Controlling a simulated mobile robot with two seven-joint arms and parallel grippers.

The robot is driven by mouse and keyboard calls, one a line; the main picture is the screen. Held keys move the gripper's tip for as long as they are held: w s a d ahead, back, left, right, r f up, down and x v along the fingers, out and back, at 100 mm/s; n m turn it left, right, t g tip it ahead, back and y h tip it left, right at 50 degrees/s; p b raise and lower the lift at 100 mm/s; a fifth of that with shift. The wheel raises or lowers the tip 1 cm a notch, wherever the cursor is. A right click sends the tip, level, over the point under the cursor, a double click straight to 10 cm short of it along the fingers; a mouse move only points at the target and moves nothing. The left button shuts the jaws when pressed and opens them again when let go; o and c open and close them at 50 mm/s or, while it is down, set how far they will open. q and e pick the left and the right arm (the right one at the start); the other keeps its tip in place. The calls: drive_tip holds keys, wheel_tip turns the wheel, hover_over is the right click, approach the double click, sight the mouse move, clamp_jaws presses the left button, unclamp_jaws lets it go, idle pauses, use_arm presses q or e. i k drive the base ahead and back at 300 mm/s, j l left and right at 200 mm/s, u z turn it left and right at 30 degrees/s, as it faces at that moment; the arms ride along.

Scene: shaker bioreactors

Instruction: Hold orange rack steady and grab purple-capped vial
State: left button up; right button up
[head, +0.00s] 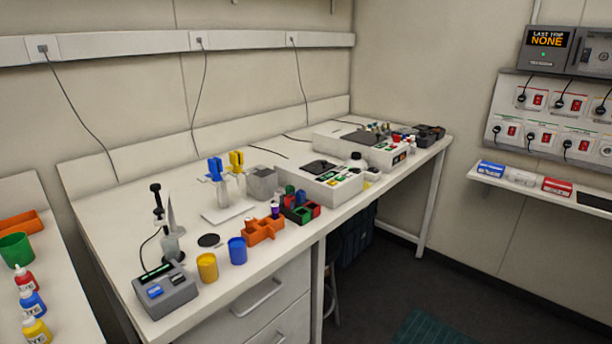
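The orange rack (262,231) sits on the long white bench near its front edge, left of a cluster of red, green and blue racks. A small vial with a purple cap (275,207) stands upright at the rack's back right; at this size I cannot tell whether it is in the rack or just behind it. Neither of my grippers shows in the head view, and nothing is seen touching the rack or the vial.
A blue cup (237,250) and a yellow cup (207,267) stand left of the rack. The red, green and blue racks (299,209) stand close on its right. A grey device (164,289) is at the bench's near left. Flasks with blue and yellow tops stand behind.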

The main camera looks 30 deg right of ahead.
sight(274, 208)
drive_tip(key=i+l, duration=0.1)
drive_tip(key=l, duration=0.8)
drive_tip(key=i+l, duration=0.15)
drive_tip(key=l, duration=0.3)
